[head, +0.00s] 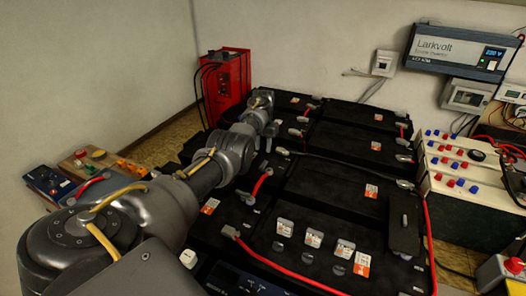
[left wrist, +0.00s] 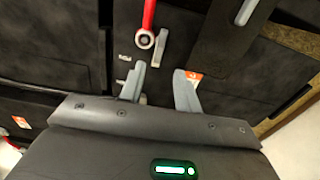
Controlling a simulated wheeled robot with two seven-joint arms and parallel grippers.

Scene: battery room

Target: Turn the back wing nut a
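My left arm reaches from the lower left of the head view over the black battery bank (head: 335,185). Its left gripper (head: 264,138) is above the batteries towards the back. In the left wrist view the two grey fingers of the left gripper (left wrist: 160,82) stand apart with nothing gripped between them. Just beyond the fingers, a red cable (left wrist: 149,14) ends in a ring terminal on a round post (left wrist: 146,40). A small grey upright piece (left wrist: 161,47) stands beside that post; I cannot tell whether it is the back wing nut. My right gripper is not in view.
A red unit (head: 227,85) stands at the back by the wall. A box with blue and red knobs (head: 455,165) is at the right. Red cables (head: 262,184) cross the battery tops. A control box (head: 90,155) lies left of my arm.

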